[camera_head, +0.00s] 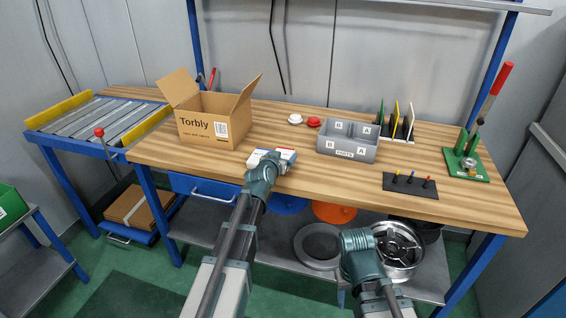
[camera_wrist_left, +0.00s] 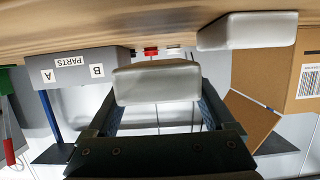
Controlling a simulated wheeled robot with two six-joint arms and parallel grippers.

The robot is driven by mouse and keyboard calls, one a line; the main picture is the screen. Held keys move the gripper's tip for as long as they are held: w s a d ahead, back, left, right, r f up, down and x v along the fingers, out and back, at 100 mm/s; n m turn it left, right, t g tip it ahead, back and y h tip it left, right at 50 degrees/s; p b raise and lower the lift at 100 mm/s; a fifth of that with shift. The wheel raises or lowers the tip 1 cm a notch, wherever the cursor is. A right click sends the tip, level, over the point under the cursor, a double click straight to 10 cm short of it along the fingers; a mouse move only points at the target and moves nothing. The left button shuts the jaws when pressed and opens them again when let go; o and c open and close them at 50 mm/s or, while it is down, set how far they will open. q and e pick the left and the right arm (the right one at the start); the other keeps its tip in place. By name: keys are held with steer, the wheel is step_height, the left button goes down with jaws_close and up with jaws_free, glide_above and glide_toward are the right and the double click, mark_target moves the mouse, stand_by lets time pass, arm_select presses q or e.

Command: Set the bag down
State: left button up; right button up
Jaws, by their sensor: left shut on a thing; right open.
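My left gripper (camera_head: 276,164) is shut on a small pale bag with blue and red marks (camera_head: 287,154), near the table's front edge. In the left wrist view, which is upside down, the held bag (camera_wrist_left: 157,82) shows as a pale block between the fingers. I cannot tell whether it touches the table. A second pale, blue-marked bag (camera_head: 256,157) is just left of it, and also shows in the left wrist view (camera_wrist_left: 248,31). My right gripper (camera_head: 357,238) is open and empty, low in front of the table; its fingertips are hard to see.
An open carton marked Torbly (camera_head: 208,131) stands on the table (camera_head: 160,151) to the left. A grey parts bin (camera_head: 345,152) stands to the right, with red and white caps (camera_head: 313,122) behind. A black pen mat (camera_head: 410,190) and green press (camera_head: 466,165) lie farther right.

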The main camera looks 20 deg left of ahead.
arm_select(q)
steer(key=f+b, duration=0.1)
steer(key=w+f+b, duration=0.1)
steer(key=shift+a+f, duration=0.15)
steer(key=shift+f, duration=0.2)
steer(key=shift+f+b, duration=0.3)
steer(key=shift+b, duration=0.25)
steer(key=shift+f, duration=0.15)
steer(key=o, duration=1.2)
steer(key=shift+s, duration=0.15)
